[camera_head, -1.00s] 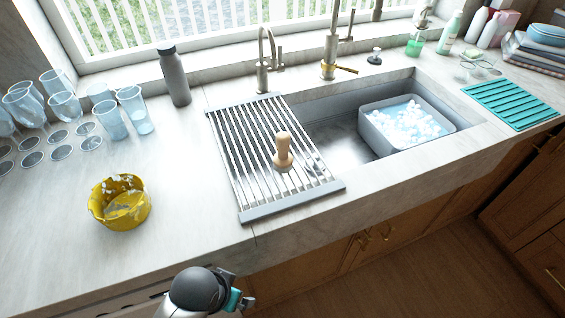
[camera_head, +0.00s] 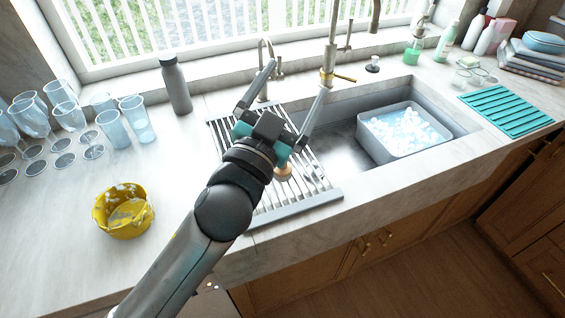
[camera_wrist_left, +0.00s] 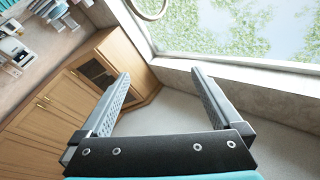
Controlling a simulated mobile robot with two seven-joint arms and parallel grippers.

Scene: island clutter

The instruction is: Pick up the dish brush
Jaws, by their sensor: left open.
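The dish brush (camera_head: 284,173), with a round wooden handle, stands on the metal drying rack (camera_head: 292,211) over the left part of the sink. In the head view my left gripper and forearm cover most of it, so only a bit of wood shows. My left gripper (camera_head: 297,79) is open and empty, its fingers spread toward the window and faucet. The wrist view shows the same open fingers (camera_wrist_left: 160,76) with nothing between them and no brush in sight. My right gripper is not in view.
A faucet (camera_head: 330,62) rises just beyond the fingers. A grey bottle (camera_head: 175,85) and several glasses stand left. A yellow bowl (camera_head: 123,213) sits front left. A grey tub (camera_head: 395,145) with suds is in the sink. A teal mat (camera_head: 507,108) lies right.

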